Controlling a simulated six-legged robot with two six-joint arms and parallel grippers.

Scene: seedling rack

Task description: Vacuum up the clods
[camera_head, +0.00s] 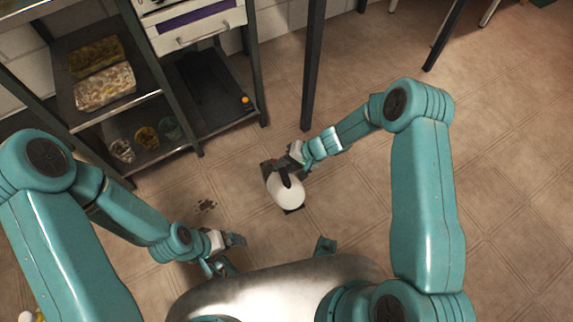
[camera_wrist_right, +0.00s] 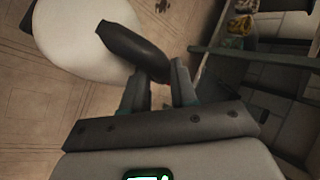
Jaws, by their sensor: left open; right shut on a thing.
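A small patch of dark clods (camera_head: 206,205) lies on the tiled floor in front of the shelf rack, and it also shows at the top of the right wrist view (camera_wrist_right: 161,6). The hand vacuum (camera_head: 288,190) has a rounded white body and a dark handle. My right gripper (camera_head: 289,176) is shut on that handle and holds the vacuum right of the clods, apart from them. In the right wrist view, the fingers (camera_wrist_right: 166,88) close around the end of the vacuum's handle (camera_wrist_right: 135,48). My left gripper (camera_head: 231,252) is open and empty, below and right of the clods.
A dark metal rack (camera_head: 190,140) stands behind the clods, with bags (camera_head: 104,88), small pots (camera_head: 147,138) and a drawer (camera_head: 196,28). A dark table leg (camera_head: 313,75) rises behind the vacuum. The floor between clods and vacuum is clear.

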